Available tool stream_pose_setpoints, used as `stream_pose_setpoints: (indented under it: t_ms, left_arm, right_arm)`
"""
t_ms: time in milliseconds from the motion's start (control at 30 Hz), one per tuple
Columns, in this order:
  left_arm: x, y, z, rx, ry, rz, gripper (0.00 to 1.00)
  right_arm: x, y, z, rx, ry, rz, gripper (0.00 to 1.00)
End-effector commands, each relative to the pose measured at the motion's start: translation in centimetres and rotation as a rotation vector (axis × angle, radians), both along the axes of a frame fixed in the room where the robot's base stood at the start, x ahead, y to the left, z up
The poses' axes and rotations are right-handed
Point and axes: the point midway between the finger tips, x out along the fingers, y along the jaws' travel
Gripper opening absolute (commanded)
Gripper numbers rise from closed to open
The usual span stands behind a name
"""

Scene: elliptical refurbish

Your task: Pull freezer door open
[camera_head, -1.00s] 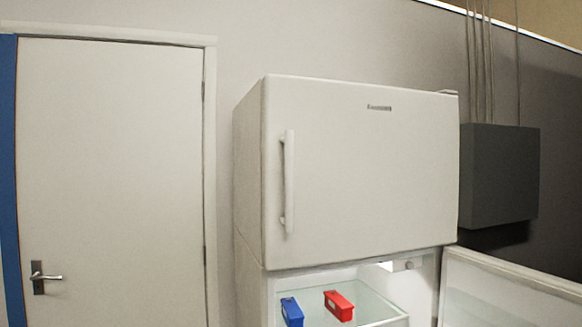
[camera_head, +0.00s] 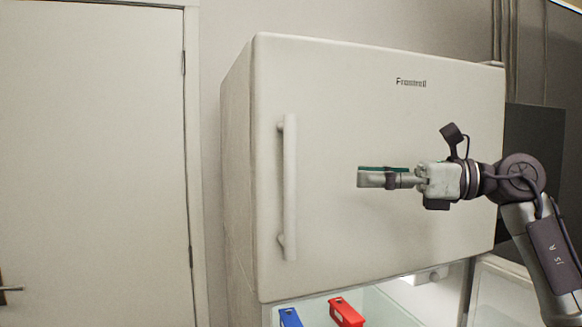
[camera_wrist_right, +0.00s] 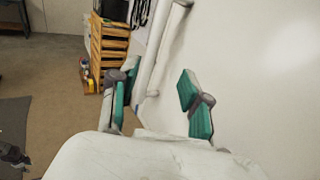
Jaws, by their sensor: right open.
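The white freezer door (camera_head: 400,130) is the upper door of the fridge and is closed. Its long white vertical handle (camera_head: 288,190) runs along the door's left side. My right gripper (camera_head: 362,178) is in front of the door, to the right of the handle and apart from it, pointing left. In the right wrist view, my right gripper (camera_wrist_right: 160,95) is open, with green pads on its two fingers and nothing held. The handle (camera_wrist_right: 160,55) shows beyond the fingers there, against the white door (camera_wrist_right: 250,70). My left gripper is not in view.
The lower fridge door (camera_head: 505,295) stands open at the right. A blue box (camera_head: 290,318) and a red box (camera_head: 346,313) sit inside the lower compartment. A white room door (camera_head: 90,150) is at the left. A wooden crate stack (camera_wrist_right: 108,50) shows in the wrist view.

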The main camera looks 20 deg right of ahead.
Motion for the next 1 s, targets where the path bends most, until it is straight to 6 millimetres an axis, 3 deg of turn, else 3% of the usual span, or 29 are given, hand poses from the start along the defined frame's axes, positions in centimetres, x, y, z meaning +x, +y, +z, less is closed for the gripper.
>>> stream_pose_setpoints:
  t_ms: [167,367,700,1000]
  left_arm:
    - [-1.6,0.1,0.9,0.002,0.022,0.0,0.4]
    - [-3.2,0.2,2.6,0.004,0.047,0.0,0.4]
    - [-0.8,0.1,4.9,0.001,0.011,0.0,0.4]
    - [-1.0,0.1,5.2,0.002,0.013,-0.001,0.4]
  right_arm:
    - [1.1,1.9,0.3,0.001,0.001,0.004,0.47]
    - [3.4,5.6,0.5,0.003,0.002,0.006,0.47]
    - [6.5,10.5,0.2,0.005,0.004,0.004,0.47]
    - [7.2,11.6,0.0,0.005,0.003,0.001,0.47]
